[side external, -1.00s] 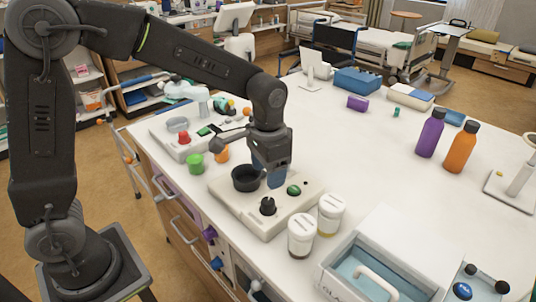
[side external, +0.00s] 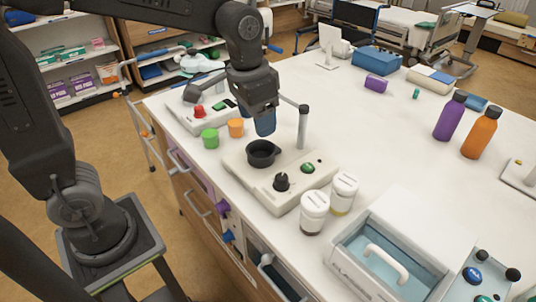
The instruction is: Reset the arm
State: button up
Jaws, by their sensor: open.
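My gripper (side external: 265,122) points down with a blue fingertip showing, just above and behind a black cup (side external: 262,154). It is open and appears empty; the second fingertip is hidden from this side. The cup sits on a white device (side external: 239,162) that also has a black knob (side external: 281,182) and a green button (side external: 308,167). A grey post (side external: 303,128) stands at the device's back right. A thin bar runs from its top behind my gripper. The gripper appears clear of the cup and the post.
A white box (side external: 395,252) is nearer the camera. Purple (side external: 449,118) and orange (side external: 480,134) bottles stand right. The middle table is clear.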

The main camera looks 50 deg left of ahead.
jog(key=s+a+r+n+t, duration=0.1)
jog(key=s+a+t, duration=0.3)
jog(key=s, duration=0.9)
jog(key=shift+n, duration=0.6)
